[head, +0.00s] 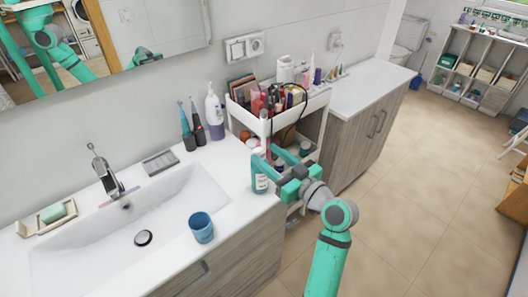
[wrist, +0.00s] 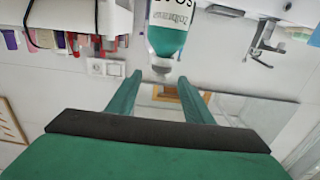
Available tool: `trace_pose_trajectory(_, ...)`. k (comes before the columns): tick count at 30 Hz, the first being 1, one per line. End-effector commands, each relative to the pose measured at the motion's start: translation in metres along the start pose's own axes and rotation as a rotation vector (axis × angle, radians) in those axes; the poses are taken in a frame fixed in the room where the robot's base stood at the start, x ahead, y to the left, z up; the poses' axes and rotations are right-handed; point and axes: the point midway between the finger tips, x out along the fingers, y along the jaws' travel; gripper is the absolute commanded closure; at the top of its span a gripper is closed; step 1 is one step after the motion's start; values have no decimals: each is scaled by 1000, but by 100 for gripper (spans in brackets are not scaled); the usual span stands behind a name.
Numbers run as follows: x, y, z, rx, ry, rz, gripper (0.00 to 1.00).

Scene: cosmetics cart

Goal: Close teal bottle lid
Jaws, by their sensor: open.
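The teal bottle (head: 260,183) stands upright on the white counter near its right edge, beside the cart. In the wrist view, which is upside down, the bottle (wrist: 167,35) hangs from the top with a white label and a small pale top (wrist: 162,68). My gripper (head: 267,161) is at the height of the bottle's top in the head view and partly covers it. In the wrist view my gripper's (wrist: 160,84) fingers are spread, with the bottle's top in line with the gap between them. I see no contact. I cannot tell how the lid is set.
A white cart (head: 316,104) full of cosmetics stands close to the right of the bottle. A pump bottle (head: 214,113) and dark toothbrushes (head: 187,128) stand behind. A blue cup (head: 201,227) stands by the sink (head: 95,235). The counter between bottle and sink is clear.

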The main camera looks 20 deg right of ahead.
Motion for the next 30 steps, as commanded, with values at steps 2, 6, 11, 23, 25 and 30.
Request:
trace_pose_trajectory(2, 10, 0, 0, 0, 0, 0, 53)
trace_pose_trajectory(6, 21, 1, 0, 1, 1, 0, 53)
trace_pose_trajectory(11, 25, 0, 0, 0, 1, 1, 53)
trace_pose_trajectory(23, 24, 1, 0, 0, 1, 1, 95)
trace_pose_trajectory(25, 24, 1, 0, 0, 1, 1, 96)
trace_pose_trajectory(30, 24, 0, 2, 2, 27, -2, 96)
